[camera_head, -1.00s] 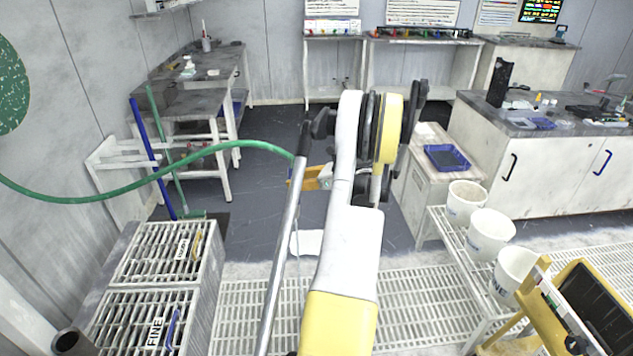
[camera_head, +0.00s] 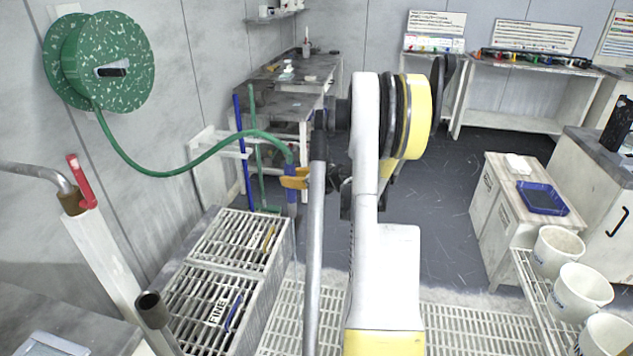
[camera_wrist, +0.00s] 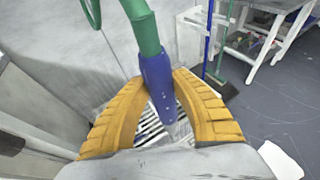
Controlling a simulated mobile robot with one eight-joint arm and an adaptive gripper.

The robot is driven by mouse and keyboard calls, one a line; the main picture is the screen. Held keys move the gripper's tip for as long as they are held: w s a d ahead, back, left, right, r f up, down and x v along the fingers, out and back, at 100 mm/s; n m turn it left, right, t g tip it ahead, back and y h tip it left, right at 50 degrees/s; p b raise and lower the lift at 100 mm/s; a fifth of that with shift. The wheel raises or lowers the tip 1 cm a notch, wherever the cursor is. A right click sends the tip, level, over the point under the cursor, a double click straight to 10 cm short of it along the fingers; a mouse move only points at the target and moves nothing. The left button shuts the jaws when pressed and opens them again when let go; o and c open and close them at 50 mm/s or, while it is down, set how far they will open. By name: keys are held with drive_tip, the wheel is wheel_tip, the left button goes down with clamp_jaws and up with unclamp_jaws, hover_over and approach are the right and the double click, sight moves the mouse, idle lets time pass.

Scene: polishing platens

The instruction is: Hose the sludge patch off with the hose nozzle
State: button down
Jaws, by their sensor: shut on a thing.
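My gripper (camera_head: 296,180) has orange fingers that are shut on the blue hose nozzle (camera_head: 292,204). In the wrist view the fingers (camera_wrist: 160,98) sit on both sides of the nozzle (camera_wrist: 157,78), whose grey tip points down towards slatted grating. The green hose (camera_head: 190,170) runs from the nozzle to the green wall reel (camera_head: 110,65). In the head view the nozzle hangs near the far right corner of the slatted racks (camera_head: 228,240). I cannot make out the sludge patch in either view.
The front rack carries a FINE label (camera_head: 217,312). A post with a red lever (camera_head: 82,183) stands at left. A blue-handled and a green-handled tool lean by the side table (camera_head: 275,105). White buckets (camera_head: 583,290) stand at right. Dark floor (camera_head: 440,200) is open beyond my arm.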

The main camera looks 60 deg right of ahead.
drive_tip(key=w+a+r+p, duration=0.4)
drive_tip(key=w+a, duration=0.4)
drive_tip(key=w, duration=0.5)
drive_tip(key=s+a+r+p, duration=0.1)
drive_tip(key=a+r, duration=0.2)
drive_tip(key=a, duration=1.1)
drive_tip(key=a+r+p, duration=0.1)
drive_tip(key=a+r, duration=0.3)
drive_tip(key=a, duration=1)
drive_tip(key=shift+s, duration=0.35)
drive_tip(key=shift+a+r, duration=0.1)
